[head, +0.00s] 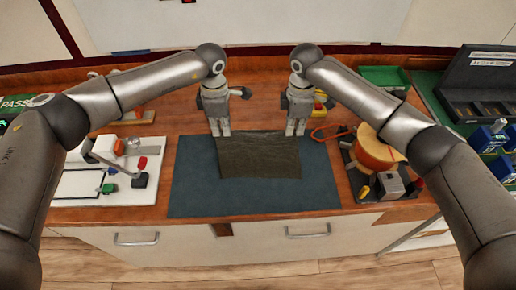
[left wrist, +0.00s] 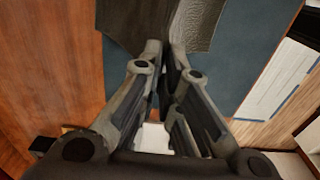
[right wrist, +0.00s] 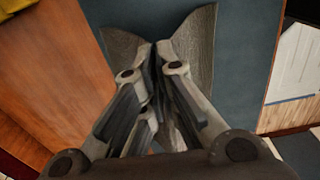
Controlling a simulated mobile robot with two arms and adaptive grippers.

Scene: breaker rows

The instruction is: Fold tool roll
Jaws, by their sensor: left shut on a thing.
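The dark olive tool roll (head: 260,160) lies on the blue-grey mat (head: 200,190) in the middle of the bench. My left gripper (head: 220,134) is at its far left corner, and the left wrist view shows its fingers (left wrist: 168,50) shut on the cloth edge. My right gripper (head: 296,133) is at its far right corner. In the right wrist view its fingers (right wrist: 159,48) are close together on the cloth edge, which bends up on both sides of them. The cloth under the fingertips is hidden.
A white board with small parts (head: 110,175) stands at the left. An orange spool (head: 378,148) on a dark base stands at the right of the mat. A green tray (head: 385,78) and a dark case (head: 480,80) are at the back right. The mat's front strip is clear.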

